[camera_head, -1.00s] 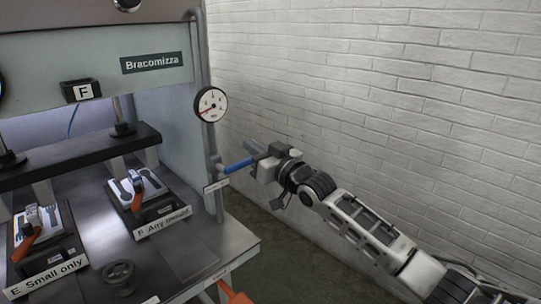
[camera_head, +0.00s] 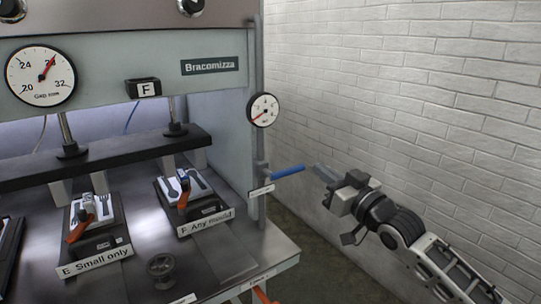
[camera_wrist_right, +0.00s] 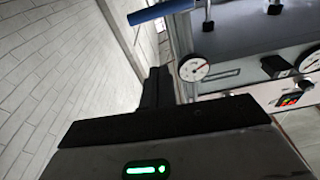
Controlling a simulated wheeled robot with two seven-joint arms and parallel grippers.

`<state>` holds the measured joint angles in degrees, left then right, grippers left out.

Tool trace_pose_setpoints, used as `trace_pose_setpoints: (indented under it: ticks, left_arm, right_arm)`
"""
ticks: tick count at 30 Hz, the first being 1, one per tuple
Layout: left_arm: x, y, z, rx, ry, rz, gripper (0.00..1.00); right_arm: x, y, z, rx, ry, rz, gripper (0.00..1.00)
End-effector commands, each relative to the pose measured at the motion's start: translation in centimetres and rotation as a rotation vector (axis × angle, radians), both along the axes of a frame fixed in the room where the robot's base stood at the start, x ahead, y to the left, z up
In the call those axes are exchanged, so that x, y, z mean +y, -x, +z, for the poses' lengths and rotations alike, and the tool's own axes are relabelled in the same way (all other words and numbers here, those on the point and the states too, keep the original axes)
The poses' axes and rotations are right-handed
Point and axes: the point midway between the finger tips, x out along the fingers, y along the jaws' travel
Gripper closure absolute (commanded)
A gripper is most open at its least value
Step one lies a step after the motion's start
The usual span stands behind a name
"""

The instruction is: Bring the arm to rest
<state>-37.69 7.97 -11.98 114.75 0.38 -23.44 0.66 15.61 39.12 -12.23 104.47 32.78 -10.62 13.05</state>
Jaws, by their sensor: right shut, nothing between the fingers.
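My right gripper (camera_head: 322,173) shows in the head view to the right of the press, shut and empty. Its fingertips point left toward the free end of the blue-handled lever (camera_head: 288,171), with a small gap between them. In the right wrist view the dark fingers (camera_wrist_right: 157,88) stand together, and the blue handle (camera_wrist_right: 160,12) is beyond them, apart from them. My right arm reaches in from the lower right, in front of the white brick wall. My left gripper is not in view.
The press (camera_head: 215,85) fills the left side. Moulds marked E (camera_head: 95,225) and F (camera_head: 183,190) lie on its table (camera_head: 225,262), near a handwheel (camera_head: 160,266). A round gauge (camera_head: 263,110) sits above the lever. The brick wall (camera_head: 440,90) bounds the right side.

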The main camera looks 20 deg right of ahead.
Motion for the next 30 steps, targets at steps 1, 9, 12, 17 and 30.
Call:
trace_pose_setpoints:
  ticks: [1, 9, 12, 17, 30]
  left_arm:
    - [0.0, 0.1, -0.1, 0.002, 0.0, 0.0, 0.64]
    - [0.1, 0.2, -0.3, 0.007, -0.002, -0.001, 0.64]
    - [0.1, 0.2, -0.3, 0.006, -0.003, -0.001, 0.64]
    - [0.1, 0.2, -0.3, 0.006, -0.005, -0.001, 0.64]
    - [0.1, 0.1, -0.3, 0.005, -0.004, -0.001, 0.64]
  right_arm:
    - [0.1, 0.0, -0.1, 0.002, 0.0, 0.0, 1.0]
    - [3.4, 3.6, -10.2, 0.167, 0.039, 0.004, 1.0]
    - [5.7, 7.4, -16.5, 0.284, 0.071, 0.002, 1.0]
    - [8.8, 15.2, -25.2, 0.477, 0.129, -0.01, 1.0]
    - [12.0, 28.1, -33.3, 0.754, 0.234, -0.036, 1.0]
